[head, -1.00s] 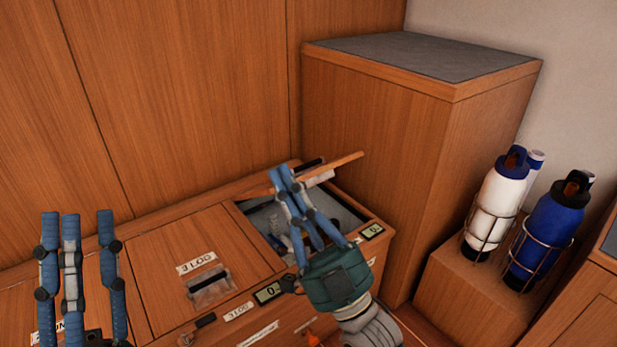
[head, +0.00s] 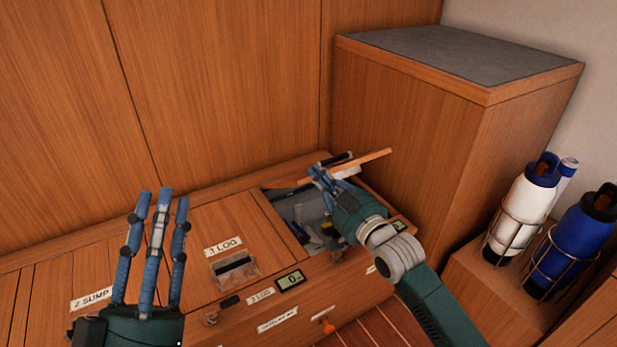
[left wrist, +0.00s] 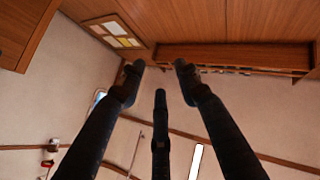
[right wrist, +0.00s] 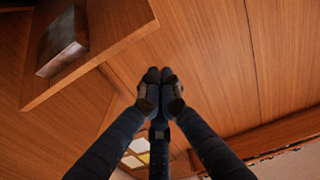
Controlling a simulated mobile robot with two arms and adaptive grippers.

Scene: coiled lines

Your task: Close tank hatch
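In the head view a wooden hatch lid (head: 374,161) stands tilted up over an open compartment (head: 307,208) with tools inside. My right gripper (head: 319,172) is at the raised lid's left part, above the opening; I cannot tell whether it touches the lid. Its fingertips are together in the right wrist view (right wrist: 160,76), with nothing seen between them. A wooden panel with a grey block (right wrist: 95,35), probably the lid's underside, is at upper left there. My left gripper (head: 162,195) is open and empty, fingers pointing up in front of the bench; its fingertips are apart in the left wrist view (left wrist: 160,75).
A closed hatch labelled LOG (head: 200,225) lies left of the opening, and a SUMP label (head: 92,298) is further left. A tall wooden cabinet (head: 420,130) stands close behind and right of the lid. White (head: 520,205) and blue (head: 580,240) bottles sit in wire holders at right.

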